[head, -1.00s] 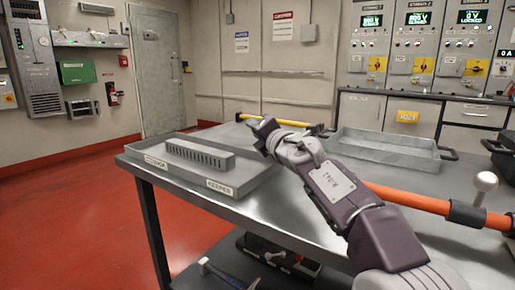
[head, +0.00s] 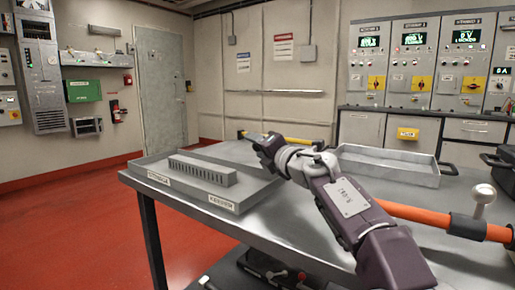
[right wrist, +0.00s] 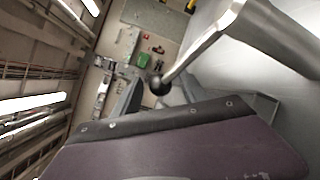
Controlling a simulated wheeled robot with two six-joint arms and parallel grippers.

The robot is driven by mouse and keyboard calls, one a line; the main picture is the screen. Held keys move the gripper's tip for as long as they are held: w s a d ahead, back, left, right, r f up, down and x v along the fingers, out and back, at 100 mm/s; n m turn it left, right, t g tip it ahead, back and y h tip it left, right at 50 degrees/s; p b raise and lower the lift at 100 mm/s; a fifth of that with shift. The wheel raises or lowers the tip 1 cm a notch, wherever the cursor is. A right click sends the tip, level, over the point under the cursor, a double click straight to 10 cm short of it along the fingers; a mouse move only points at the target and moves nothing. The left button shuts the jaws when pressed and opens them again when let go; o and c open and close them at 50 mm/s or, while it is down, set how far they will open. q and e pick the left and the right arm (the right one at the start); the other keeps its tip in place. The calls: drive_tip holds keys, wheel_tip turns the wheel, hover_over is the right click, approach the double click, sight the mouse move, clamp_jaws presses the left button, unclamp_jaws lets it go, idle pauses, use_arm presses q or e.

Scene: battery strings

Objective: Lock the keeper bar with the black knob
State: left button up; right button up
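My right gripper (head: 262,143) is beyond the right end of the grey tray (head: 212,205) in the head view. I cannot tell whether its fingers are open or shut. In the right wrist view, a black ball knob (right wrist: 158,85) sits on the end of a tapered metal lever (right wrist: 204,46). It is close to my gripper's purple part (right wrist: 180,145); whether they touch is unclear. My left gripper is out of view.
An empty grey tray (head: 390,166) stands at the back of the metal table. An orange bar (head: 405,212) and a silver ball knob (head: 484,192) are at the right. Cabinets with lit displays (head: 413,40) line the back wall. Open red floor (head: 65,215) lies at the left.

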drive_tip(key=v, duration=0.9)
